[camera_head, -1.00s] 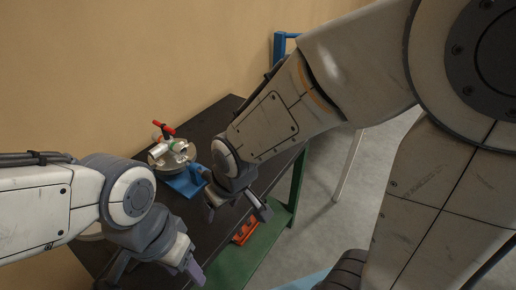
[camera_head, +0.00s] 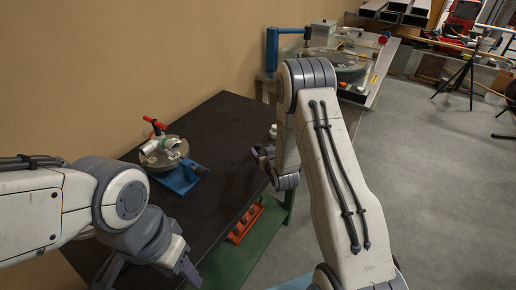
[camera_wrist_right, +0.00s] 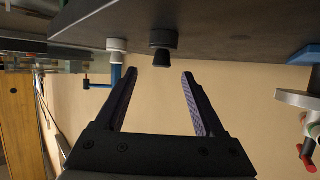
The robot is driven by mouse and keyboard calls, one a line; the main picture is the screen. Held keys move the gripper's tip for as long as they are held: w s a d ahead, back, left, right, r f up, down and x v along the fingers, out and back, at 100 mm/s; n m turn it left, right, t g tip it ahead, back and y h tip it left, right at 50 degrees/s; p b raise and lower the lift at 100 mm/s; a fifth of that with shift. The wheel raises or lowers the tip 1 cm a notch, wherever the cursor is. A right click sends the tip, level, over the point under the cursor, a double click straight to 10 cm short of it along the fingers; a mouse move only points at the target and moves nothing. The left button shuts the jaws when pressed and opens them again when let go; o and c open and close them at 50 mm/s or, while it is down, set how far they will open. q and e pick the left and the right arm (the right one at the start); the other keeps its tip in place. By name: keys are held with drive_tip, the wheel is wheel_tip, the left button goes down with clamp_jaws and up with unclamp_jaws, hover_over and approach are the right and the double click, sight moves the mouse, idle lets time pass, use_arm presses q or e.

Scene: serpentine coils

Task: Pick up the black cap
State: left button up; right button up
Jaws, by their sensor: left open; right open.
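The black cap (camera_wrist_right: 163,41) shows in the right wrist view on the dark table surface, which appears at the top of that picture. It lies just beyond the fingertips of my right gripper (camera_wrist_right: 159,72), roughly in line with the gap between them and apart from them. In the head view my right gripper (camera_head: 258,155) is at the table's right edge, open and empty; I cannot make out the black cap there. My left gripper (camera_head: 148,276) is open, low at the left over the table's near part.
A white cap-like part (camera_wrist_right: 117,46) stands beside the black cap; it shows in the head view (camera_head: 273,131). A blue-based fixture with red handle (camera_head: 180,178) sits on the dark table (camera_head: 215,125). An orange tray (camera_head: 245,223) is on the green lower shelf.

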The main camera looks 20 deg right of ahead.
sight(258, 146)
drive_tip(key=shift+w+f, duration=0.25)
drive_tip(key=shift+w, duration=0.4)
drive_tip(key=p+x, duration=0.2)
drive_tip(key=x, duration=0.2)
drive_tip(key=shift+a, duration=0.1)
drive_tip(key=shift+w+f, duration=0.25)
drive_tip(key=shift+w, duration=0.35)
clamp_jaws()
